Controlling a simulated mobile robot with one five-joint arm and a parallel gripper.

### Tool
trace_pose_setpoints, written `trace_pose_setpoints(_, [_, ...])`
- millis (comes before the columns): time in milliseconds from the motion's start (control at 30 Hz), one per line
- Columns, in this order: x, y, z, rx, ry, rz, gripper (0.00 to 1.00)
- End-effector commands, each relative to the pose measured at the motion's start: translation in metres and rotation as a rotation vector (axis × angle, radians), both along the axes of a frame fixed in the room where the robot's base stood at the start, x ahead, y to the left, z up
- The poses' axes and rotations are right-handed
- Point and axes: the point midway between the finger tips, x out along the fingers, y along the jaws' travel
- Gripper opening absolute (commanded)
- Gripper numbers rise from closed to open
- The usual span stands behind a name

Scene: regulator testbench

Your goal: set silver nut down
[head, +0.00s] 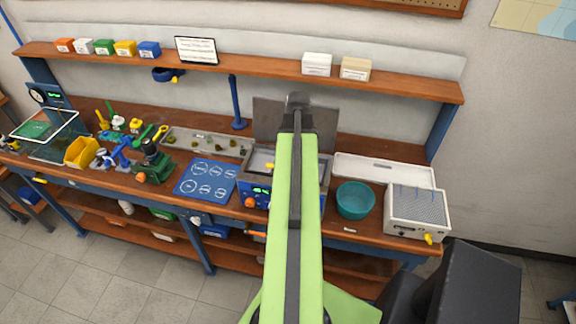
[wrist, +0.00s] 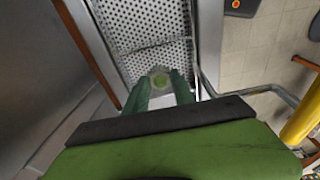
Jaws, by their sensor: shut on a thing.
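My gripper (wrist: 164,92) shows in the wrist view with two green fingers, shut on a small round thing at their tips, which I take for the silver nut (wrist: 160,80). It looks greenish and blurred there. Below it is a perforated metal basket (wrist: 150,22); I cannot tell whether the nut touches it. In the head view my green arm reaches over a blue-fronted cleaner (head: 258,197) with a raised grey lid (head: 267,117). My arm hides the fingers and the nut in that view.
A teal bowl (head: 355,201) and a white rack box (head: 417,212) stand right of the cleaner. A blue mat (head: 207,181) lies to its left. A metal wire handle (wrist: 265,88) and a yellow grip (wrist: 301,123) are right of my fingers in the wrist view.

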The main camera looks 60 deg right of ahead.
Motion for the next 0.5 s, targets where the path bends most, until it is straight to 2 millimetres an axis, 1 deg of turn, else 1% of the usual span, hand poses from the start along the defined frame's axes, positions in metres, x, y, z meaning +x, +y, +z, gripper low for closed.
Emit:
trace_pose_setpoints(33, [-0.0001, -0.0001, -0.0184, 0.0, 0.0, 0.0, 0.0])
trace_pose_setpoints(100, [-0.0001, -0.0001, -0.0258, 0.0, 0.0, 0.0, 0.0])
trace_pose_setpoints(333, [-0.0003, -0.0003, -0.0212, 0.0, 0.0, -0.001, 0.0])
trace_pose_setpoints(467, [-0.0004, -0.0003, -0.0259, 0.0, 0.0, -0.001, 0.0])
trace_pose_setpoints(500, [-0.0004, -0.0003, -0.025, 0.0, 0.0, -0.001, 0.33])
